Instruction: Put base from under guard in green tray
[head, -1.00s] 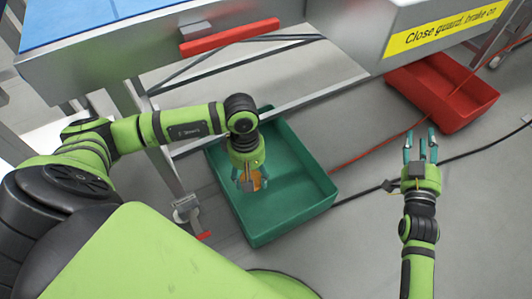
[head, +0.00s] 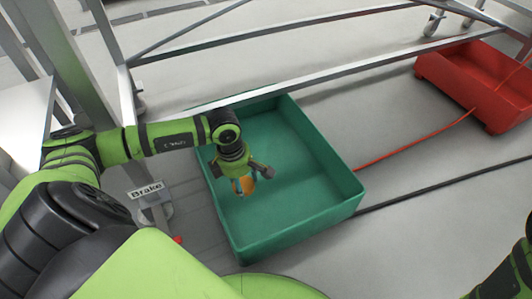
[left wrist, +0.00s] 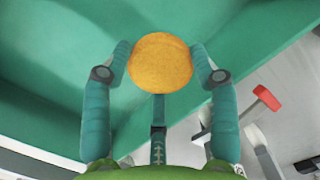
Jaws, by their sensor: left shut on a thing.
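The base, an orange-yellow round piece (head: 249,184), is held in my left gripper (head: 245,187). In the left wrist view the base (left wrist: 160,60) shows as a full disc between the teal fingers (left wrist: 160,75), which press on its left and right sides. The green tray (head: 310,224) stands on the floor, and in the head view the gripper and base appear over its left half. The gripper points down, and its height above the tray floor is hard to tell. My right arm shows only at the lower right corner; its gripper is outside the picture.
A metal frame with a long rail (head: 330,86) runs behind the tray. A label reading "Brake" (head: 147,190) is left of the tray. A red tray (head: 480,85) stands at the upper right. Red (head: 415,140) and black (head: 440,188) cables cross the floor to the right.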

